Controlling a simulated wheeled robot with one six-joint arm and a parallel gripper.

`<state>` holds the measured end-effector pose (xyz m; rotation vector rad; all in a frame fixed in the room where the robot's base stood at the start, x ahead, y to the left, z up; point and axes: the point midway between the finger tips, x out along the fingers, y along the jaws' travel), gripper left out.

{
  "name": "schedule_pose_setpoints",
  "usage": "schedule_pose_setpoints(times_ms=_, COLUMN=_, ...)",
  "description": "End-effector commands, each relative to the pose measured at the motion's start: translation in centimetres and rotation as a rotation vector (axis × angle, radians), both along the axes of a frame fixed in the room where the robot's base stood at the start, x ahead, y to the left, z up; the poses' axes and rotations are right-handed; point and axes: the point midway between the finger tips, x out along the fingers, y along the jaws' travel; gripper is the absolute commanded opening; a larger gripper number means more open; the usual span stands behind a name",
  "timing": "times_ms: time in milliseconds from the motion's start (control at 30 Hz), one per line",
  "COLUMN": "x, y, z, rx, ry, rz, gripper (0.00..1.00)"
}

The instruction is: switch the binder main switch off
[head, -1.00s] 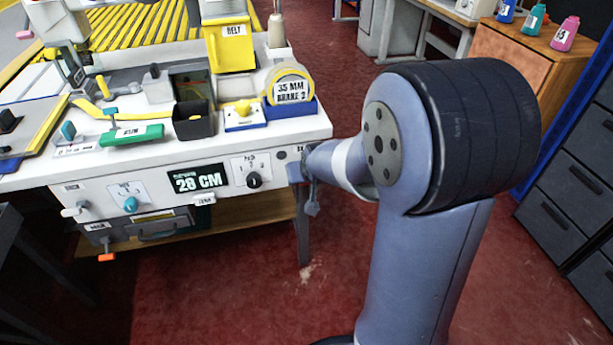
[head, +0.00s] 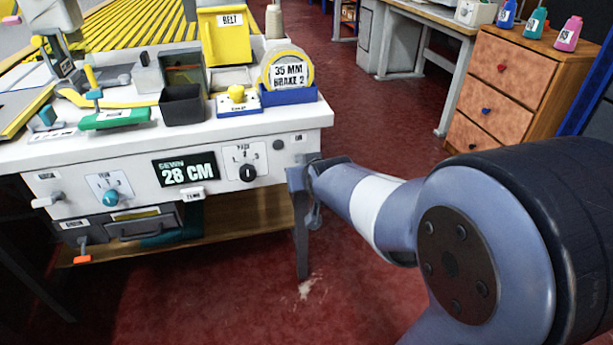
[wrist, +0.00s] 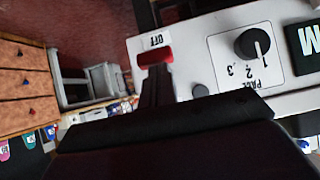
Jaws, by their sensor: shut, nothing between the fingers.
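In the wrist view a red handle (wrist: 153,57) sits at the bench's front corner, beside a small white label reading OFF (wrist: 156,40). It looks like the main switch. My gripper (wrist: 156,78) is shut and empty, its dark fingers pointing at the red handle and very close to it. I cannot tell whether they touch. In the head view my gripper (head: 312,190) is at the right front corner of the white bench (head: 100,165), and the red handle is hidden there.
The pace dial (head: 247,172) and the 28 CM display (head: 184,169) are on the bench front, left of my gripper. An orange-tipped lever (head: 83,259) hangs at the lower left. A wooden drawer unit (head: 505,85) stands at the right. Red floor lies open between.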

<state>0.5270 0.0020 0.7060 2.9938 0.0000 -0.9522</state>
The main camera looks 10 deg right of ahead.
Motion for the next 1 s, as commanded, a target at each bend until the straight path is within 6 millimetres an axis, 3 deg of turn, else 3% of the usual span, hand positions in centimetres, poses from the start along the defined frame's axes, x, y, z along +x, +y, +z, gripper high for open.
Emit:
schedule_pose_setpoints(times_ms=433, x=-0.2, y=0.0, z=-2.0, rx=0.000, ry=0.001, rz=0.000, gripper=0.00)
schedule_pose_setpoints(times_ms=1000, x=-0.2, y=0.0, z=-2.6, rx=0.000, ry=0.005, rz=0.000, gripper=0.00)
